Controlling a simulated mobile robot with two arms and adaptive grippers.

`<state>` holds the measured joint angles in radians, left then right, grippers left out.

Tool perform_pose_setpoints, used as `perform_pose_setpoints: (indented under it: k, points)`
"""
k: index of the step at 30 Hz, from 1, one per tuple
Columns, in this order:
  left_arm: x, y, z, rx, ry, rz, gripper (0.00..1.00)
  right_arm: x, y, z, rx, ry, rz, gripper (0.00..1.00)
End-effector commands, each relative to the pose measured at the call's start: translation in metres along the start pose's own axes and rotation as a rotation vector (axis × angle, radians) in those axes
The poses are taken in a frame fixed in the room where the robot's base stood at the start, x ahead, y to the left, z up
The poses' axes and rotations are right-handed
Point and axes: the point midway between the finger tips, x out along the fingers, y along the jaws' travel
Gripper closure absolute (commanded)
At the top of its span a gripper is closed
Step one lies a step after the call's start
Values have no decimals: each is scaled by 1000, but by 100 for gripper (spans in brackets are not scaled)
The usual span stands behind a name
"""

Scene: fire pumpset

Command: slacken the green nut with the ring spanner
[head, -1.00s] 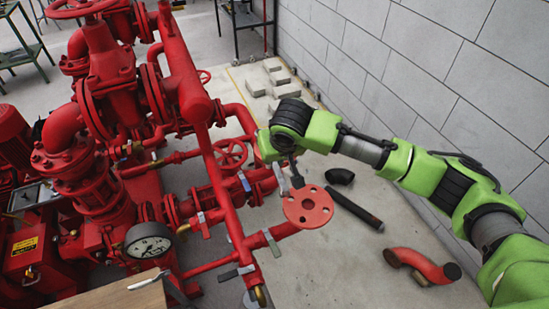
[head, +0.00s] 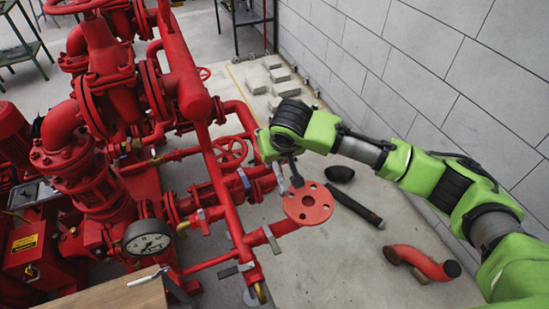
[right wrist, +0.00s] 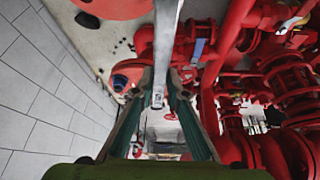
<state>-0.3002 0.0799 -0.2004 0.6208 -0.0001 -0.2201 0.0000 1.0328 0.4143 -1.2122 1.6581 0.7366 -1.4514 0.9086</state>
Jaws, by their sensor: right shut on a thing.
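My right gripper (head: 296,178) points down beside the red pump pipework, close to a round red flange (head: 307,203). In the right wrist view its two fingers (right wrist: 160,97) are shut on a long silver spanner (right wrist: 166,45), whose shaft runs from between the fingers to the top edge. In the head view a small light grey part of the spanner (head: 282,179) shows beside the gripper. The spanner's ring end cannot be made out. I cannot make out the green nut in either view. My left gripper is not in view.
The red pumpset (head: 110,160) fills the left, with a pressure gauge (head: 148,237) in front. A black pipe (head: 354,204), a black elbow (head: 339,174) and a red bent pipe (head: 422,261) lie on the floor. A grey block wall (head: 440,60) stands at the right.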

Motion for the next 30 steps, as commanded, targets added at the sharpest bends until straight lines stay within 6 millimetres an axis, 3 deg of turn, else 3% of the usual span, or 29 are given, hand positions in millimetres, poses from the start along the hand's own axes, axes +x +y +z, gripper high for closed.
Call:
perform_pose_setpoints:
  k: [30]
  points:
    - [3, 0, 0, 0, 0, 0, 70, 12, 2, 5, -7, 2, -4, 100]
